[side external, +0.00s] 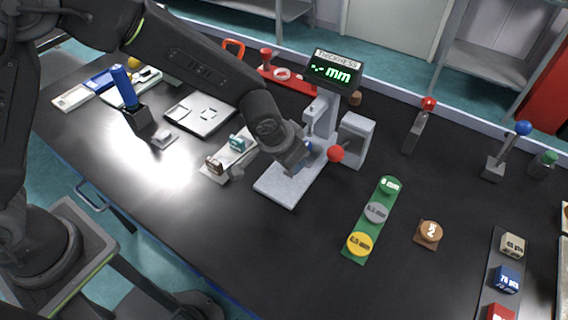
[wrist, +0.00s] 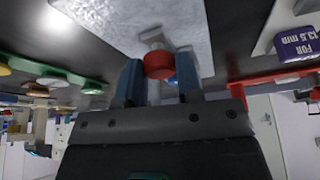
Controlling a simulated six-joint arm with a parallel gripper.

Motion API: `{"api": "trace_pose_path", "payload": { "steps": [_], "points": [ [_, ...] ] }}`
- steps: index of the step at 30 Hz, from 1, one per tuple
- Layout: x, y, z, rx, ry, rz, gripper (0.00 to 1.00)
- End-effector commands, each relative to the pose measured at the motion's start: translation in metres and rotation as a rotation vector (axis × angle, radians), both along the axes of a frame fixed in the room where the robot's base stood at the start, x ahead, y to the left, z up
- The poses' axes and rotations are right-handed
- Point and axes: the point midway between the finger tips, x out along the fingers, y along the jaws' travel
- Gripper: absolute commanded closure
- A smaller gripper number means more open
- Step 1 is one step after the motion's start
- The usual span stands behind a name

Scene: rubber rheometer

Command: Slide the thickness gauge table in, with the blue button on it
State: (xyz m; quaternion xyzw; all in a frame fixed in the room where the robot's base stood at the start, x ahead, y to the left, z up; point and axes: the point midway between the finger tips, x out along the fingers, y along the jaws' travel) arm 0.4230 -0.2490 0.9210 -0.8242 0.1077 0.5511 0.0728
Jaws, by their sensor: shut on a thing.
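The thickness gauge (side external: 322,112) stands mid-bench with a lit display reading "-.- mm". Its pale grey table (side external: 285,187) reaches out towards the front left; the wrist view shows this speckled plate (wrist: 120,18) at the top. A red knob (side external: 336,153) is right of my gripper; the wrist view shows a red knob (wrist: 158,66) between the fingers. A bit of blue (side external: 308,147) beside my gripper may be the blue button, mostly hidden.
A sample holder (side external: 229,160) stands close on the left. A red rack (side external: 290,80) is behind. Bare black bench lies in front of the table.

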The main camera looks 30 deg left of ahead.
Motion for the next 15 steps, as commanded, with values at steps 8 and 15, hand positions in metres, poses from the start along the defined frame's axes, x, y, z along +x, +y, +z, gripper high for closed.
{"api": "trace_pose_path", "payload": {
  "steps": [8,15],
  "points": [
    [0.0148,-0.0001,0.0005,-0.003,-0.003,0.000,1.00],
    [0.0154,0.0001,0.0005,-0.004,-0.006,0.000,0.57]
  ]
}}
